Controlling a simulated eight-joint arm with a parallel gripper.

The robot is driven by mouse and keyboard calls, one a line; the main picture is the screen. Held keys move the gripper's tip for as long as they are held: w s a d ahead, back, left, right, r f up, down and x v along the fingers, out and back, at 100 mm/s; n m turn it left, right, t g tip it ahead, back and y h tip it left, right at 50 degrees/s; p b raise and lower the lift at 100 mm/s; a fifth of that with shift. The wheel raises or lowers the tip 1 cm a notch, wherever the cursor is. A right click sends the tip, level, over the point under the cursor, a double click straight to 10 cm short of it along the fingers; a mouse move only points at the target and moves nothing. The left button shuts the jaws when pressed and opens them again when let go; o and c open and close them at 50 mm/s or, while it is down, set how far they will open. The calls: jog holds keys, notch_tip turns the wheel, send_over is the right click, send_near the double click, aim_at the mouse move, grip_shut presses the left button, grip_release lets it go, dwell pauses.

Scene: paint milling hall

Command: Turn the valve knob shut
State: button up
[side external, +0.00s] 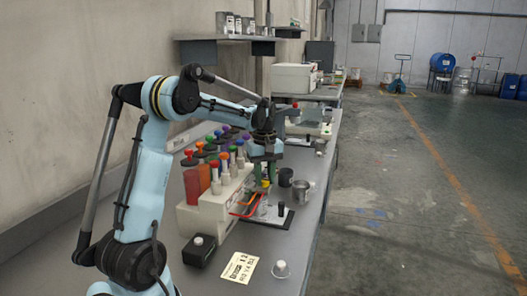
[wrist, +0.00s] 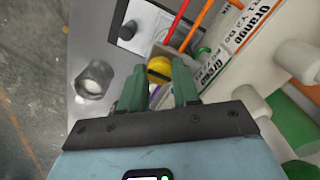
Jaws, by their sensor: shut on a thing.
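A yellow knob (wrist: 160,68) with a dark band sits between my green fingertips in the wrist view. In the side view the yellow knob (side external: 265,183) shows just under the fingers, beside the white dispenser body. My gripper (side external: 264,169) points down from above and is shut on the knob; it also shows in the wrist view (wrist: 158,82). The fingers partly hide the knob's sides and base, and I cannot tell how far it is turned.
A white dispenser (side external: 200,216) with several coloured-topped tubes stands left of the knob. Red and orange tubes (side external: 246,207) run in front. The bench (side external: 250,240) is clearer nearer the front.

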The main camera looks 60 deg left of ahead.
jog(key=m, duration=0.8)
jog(key=shift+m, duration=0.4)
jog(key=m, duration=0.4)
jog(key=shift+m, duration=2.3)
jog(key=o, duration=1.1)
jog(key=shift+c, duration=0.2)
jog(key=shift+r, duration=0.1)
